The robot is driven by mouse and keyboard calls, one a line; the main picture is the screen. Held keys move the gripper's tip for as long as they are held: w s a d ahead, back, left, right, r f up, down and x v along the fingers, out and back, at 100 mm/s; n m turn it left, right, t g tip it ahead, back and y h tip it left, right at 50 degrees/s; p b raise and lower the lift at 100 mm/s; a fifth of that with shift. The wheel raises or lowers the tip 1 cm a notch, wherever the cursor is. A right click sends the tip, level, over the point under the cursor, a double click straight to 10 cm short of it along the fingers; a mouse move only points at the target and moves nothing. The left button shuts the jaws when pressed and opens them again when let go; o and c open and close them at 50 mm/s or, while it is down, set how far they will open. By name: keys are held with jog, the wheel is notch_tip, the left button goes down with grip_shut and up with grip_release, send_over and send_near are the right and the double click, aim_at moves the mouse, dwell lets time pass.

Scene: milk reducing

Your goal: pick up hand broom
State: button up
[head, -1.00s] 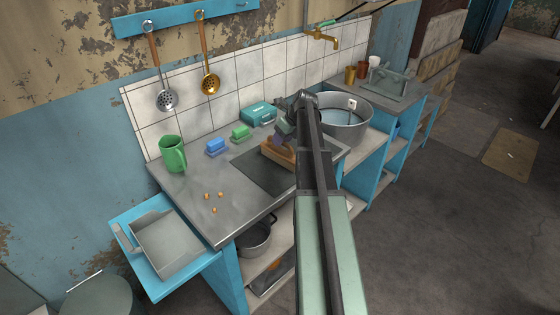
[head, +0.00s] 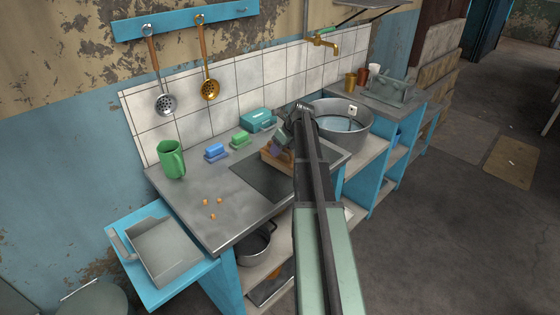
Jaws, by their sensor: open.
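The hand broom appears to be the brown wooden object (head: 272,163) on the counter, at the back edge of the dark inset plate. It is partly hidden by my arm and gripper, and I cannot see its bristles clearly. My gripper (head: 278,149) is at the wooden object, just above or around its top. It is open, but its fingers are small and mostly hidden, so I cannot tell whether they touch the object.
A blue block (head: 216,153), a green block (head: 239,139) and a teal box (head: 259,120) stand near the tiled wall. A green mug (head: 171,159) stands left. A metal dustpan (head: 165,250) sits on the blue side shelf. A water-filled basin (head: 341,123) is right.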

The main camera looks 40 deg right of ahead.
grip_shut()
